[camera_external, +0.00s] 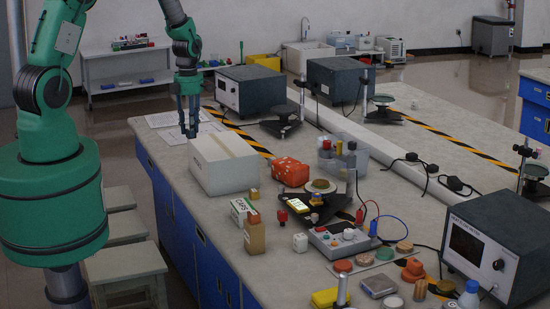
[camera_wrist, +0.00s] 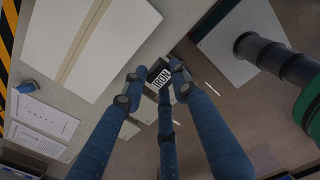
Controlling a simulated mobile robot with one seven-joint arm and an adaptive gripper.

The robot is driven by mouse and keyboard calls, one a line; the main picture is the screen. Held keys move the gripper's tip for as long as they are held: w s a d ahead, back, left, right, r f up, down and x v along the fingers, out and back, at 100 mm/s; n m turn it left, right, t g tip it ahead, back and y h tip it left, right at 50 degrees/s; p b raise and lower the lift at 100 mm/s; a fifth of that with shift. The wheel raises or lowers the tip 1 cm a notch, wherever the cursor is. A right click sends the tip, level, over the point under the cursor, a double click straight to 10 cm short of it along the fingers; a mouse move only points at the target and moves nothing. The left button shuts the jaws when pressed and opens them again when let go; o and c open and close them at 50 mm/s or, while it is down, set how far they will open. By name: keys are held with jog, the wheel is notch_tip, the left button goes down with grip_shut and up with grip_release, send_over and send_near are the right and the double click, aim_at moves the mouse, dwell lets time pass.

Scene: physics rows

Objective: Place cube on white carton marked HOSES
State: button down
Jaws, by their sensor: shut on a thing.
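A small dark cube with a white label reading IRON (camera_wrist: 162,77) sits between the fingertips of my gripper (camera_wrist: 152,84) in the wrist view. My gripper (camera_external: 188,134) is shut on it and points down at the carton's back left corner in the external view. The cube cannot be made out clearly there. The white carton (camera_external: 222,170) is closed, with a tape strip along its top, and stands on the table. In the wrist view the carton (camera_wrist: 112,50) lies to the upper left of the fingertips, apart from the cube. Its marking is not legible.
Paper sheets (camera_external: 166,118) lie behind the carton. A red package (camera_external: 290,171) stands to its right, and a small labelled box (camera_external: 240,211) and a tan block (camera_external: 254,236) stand in front. Instruments (camera_external: 252,90) fill the far side. The table's left edge is close.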

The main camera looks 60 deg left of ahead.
jog(key=shift+s+d+f, duration=0.1)
jog(key=shift+f, duration=1.1)
jog(key=p, duration=0.3)
send_over(221, 145)
jog(key=shift+f, duration=0.75)
jog(key=shift+f, duration=1.75)
jog(key=shift+f, duration=0.1)
